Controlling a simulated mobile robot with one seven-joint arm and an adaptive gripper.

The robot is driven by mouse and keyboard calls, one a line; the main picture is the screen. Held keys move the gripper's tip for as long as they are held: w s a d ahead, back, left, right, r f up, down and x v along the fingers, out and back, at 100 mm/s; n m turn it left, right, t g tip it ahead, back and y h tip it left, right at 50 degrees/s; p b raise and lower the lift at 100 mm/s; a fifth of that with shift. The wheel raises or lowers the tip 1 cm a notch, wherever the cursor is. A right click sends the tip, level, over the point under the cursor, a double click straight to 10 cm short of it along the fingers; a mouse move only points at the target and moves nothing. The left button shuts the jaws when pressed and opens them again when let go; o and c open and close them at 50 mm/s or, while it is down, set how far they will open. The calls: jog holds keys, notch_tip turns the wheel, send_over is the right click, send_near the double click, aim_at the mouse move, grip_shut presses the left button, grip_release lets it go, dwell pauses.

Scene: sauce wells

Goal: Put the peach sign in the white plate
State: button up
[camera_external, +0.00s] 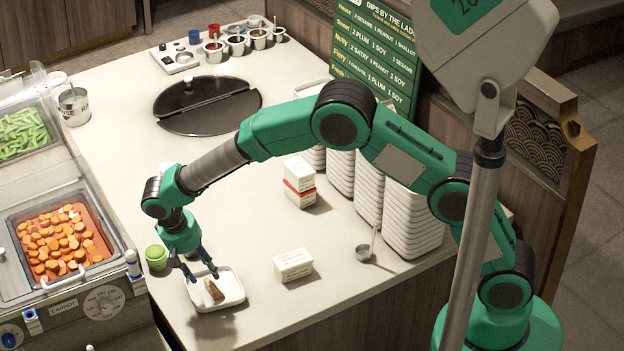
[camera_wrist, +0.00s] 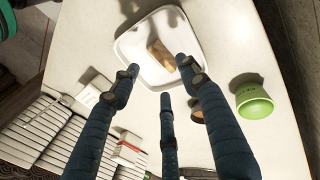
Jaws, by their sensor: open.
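The white plate (camera_external: 235,292) is a square dish near the front edge of the counter; it also shows in the wrist view (camera_wrist: 130,45). A small tan-brown block (camera_external: 214,290) lies in it, off the plate's rim; it also shows in the wrist view (camera_wrist: 160,54). It may be the peach sign, but no lettering is readable. My gripper (camera_external: 203,275) is over the plate with its fingers spread, pointing down. In the wrist view one fingertip of my gripper (camera_wrist: 158,70) appears close to the block's end. Nothing is held between the fingers.
A green cup (camera_external: 156,259) stands just left of the plate. A white box (camera_external: 293,265) sits to its right, with stacked boxes (camera_external: 299,183) farther back. Stacks of white dishes (camera_external: 412,215) and a ladle (camera_external: 365,252) are at right. Food pans (camera_external: 63,240) line the left.

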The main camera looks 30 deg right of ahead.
jog(key=shift+p+v, duration=0.5)
jog(key=shift+v, duration=2.4)
jog(key=shift+d, duration=0.1)
jog(key=s+d+r+t+y, duration=0.1)
jog(key=s+d+r, duration=0.1)
jog(key=d+r, duration=1.15)
jog(key=s+d+r+t+y, duration=0.1)
jog(key=d+r+y, duration=0.1)
jog(key=d+r, duration=1.15)
jog(key=s+d+r+t, duration=0.1)
jog(key=s+d, duration=0.5)
jog(key=d, duration=0.2)
jog(key=s+d+r, duration=0.2)
jog(key=s+d, duration=0.4)
jog(key=d, duration=0.2)
jog(key=s+d+f+t, duration=0.2)
jog(key=s+d, duration=0.6)
jog(key=s, duration=0.4)
jog(key=shift+s+t, duration=0.15)
jog(key=shift+t, duration=0.15)
